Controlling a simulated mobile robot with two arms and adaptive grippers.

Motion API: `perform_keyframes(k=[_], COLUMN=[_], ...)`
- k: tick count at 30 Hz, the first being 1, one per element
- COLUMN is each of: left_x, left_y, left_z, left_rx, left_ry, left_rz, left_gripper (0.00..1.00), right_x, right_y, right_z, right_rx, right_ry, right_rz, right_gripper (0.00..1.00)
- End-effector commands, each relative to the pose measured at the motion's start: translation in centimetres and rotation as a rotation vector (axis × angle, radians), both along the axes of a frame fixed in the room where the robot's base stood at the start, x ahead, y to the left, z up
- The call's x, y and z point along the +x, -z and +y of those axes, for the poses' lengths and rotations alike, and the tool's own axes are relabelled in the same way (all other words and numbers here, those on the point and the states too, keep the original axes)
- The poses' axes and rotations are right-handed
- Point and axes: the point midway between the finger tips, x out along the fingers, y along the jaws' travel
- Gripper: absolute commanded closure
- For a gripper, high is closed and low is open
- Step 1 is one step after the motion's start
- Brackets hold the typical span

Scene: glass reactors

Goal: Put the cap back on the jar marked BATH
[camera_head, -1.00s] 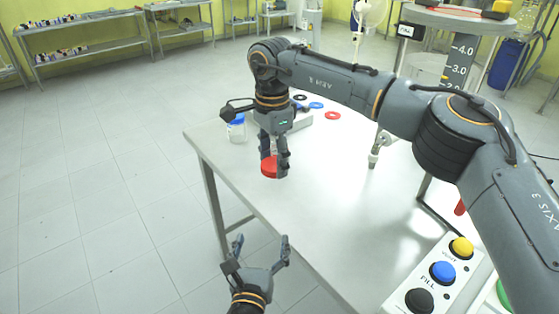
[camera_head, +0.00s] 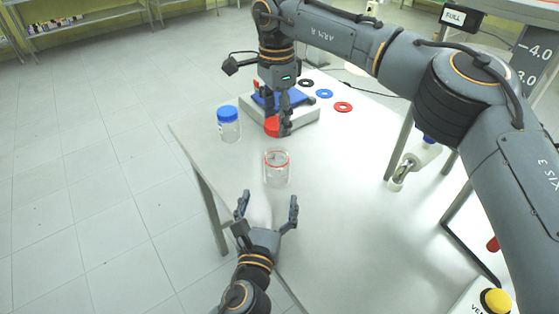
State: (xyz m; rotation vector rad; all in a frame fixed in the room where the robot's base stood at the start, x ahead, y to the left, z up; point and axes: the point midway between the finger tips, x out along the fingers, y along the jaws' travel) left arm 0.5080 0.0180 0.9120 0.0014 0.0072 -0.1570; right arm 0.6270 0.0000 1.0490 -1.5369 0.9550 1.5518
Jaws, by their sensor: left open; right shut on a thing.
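A clear open glass jar (camera_head: 277,176) with a red ring near its top stands upright on the pale table. No marking on it is legible. My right gripper (camera_head: 278,124) is shut on a red cap (camera_head: 272,126), held behind the jar in the picture and apart from it. The gripper fingers hide part of the cap. My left gripper (camera_head: 268,204) is open and empty, with its fingers spread, in front of the jar at the table's near edge. A second clear jar with a blue cap (camera_head: 228,115) stands to the left.
A grey device with a blue top (camera_head: 307,112) stands behind the red cap. A clamp-like fitting (camera_head: 410,168) is at the right. The table (camera_head: 330,210) right of the jar is clear.

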Motion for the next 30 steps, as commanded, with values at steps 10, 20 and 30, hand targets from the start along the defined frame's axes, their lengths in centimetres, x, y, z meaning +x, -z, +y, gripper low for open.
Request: perform_keyframes(k=[10,20,30], left_x=[0.7,6.3,11.1], left_y=[0.0,-0.1,0.1], left_z=[-0.1,-1.0,-1.7], left_rx=[0.000,-0.001,0.000], left_ry=[-0.001,-0.002,-0.001], left_rz=[0.000,-0.001,0.001], left_gripper=[0.14,0.14,0.14], right_x=[0.0,0.0,0.0], right_y=[0.0,0.0,0.0], right_z=[0.0,0.0,0.0], right_rx=[0.000,0.000,0.000], right_ry=[-0.001,-0.001,-0.001], right_rz=[0.000,0.000,0.000], right_gripper=[0.58,0.58,0.58])
